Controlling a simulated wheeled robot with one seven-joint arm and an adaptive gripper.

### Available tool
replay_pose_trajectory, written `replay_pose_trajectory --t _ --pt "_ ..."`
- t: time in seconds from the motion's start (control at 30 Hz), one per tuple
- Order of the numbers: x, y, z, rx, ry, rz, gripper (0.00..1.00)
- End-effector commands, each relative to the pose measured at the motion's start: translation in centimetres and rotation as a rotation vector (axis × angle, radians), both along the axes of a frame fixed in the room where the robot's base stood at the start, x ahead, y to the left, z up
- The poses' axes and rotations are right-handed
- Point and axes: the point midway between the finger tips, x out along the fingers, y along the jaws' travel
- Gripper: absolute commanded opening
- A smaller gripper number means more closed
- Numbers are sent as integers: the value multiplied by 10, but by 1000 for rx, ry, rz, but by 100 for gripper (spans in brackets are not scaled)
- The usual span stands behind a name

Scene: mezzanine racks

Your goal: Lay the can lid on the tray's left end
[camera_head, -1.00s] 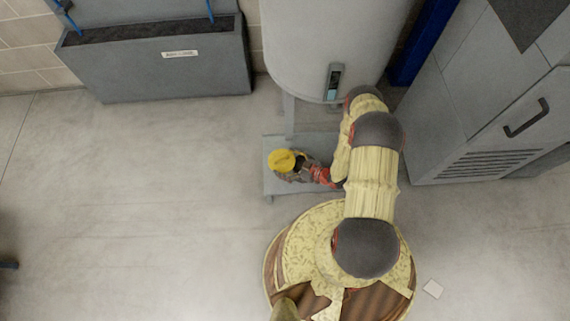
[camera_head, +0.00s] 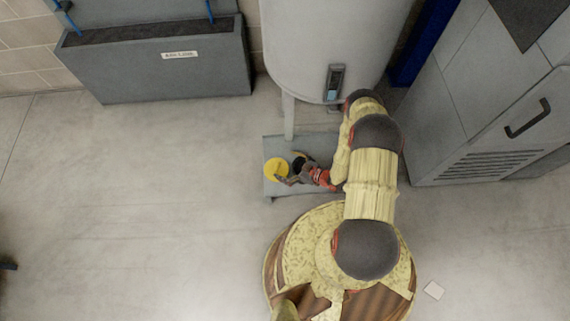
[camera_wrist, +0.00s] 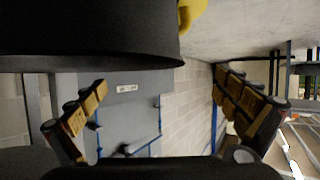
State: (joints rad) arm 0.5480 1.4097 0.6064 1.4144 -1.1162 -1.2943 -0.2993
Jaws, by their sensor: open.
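The yellow can lid (camera_head: 275,169) lies flat at the left end of the grey slab (camera_head: 272,145), which I take for the tray. A small part of something yellow, likely the lid, shows at the top edge of the wrist view (camera_wrist: 190,12). My gripper (camera_head: 287,178) is open just right of the lid, its fingertips close to the lid's right edge; whether they touch it I cannot tell. In the wrist view the two fingers (camera_wrist: 166,95) stand wide apart with nothing between them. A dark round thing (camera_head: 298,164) sits right of the lid, perhaps the can.
A large pale tank (camera_head: 325,45) on legs stands right behind the slab. A grey bin (camera_head: 160,75) stands against the wall at back left, and a grey cabinet (camera_head: 490,110) at right. The floor left of the slab is clear.

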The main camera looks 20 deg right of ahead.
Motion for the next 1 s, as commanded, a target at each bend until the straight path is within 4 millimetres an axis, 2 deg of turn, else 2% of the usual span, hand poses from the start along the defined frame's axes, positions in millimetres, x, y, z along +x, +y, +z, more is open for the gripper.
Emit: replay_pose_trajectory --t 0.17,0.6,0.8,1.0 --pt "-11 -11 9 0 1 -4 100" --pt "-66 -53 38 0 0 -5 100" --pt "-81 -65 45 0 0 -3 100" --pt "-87 -68 47 0 0 -1 100"
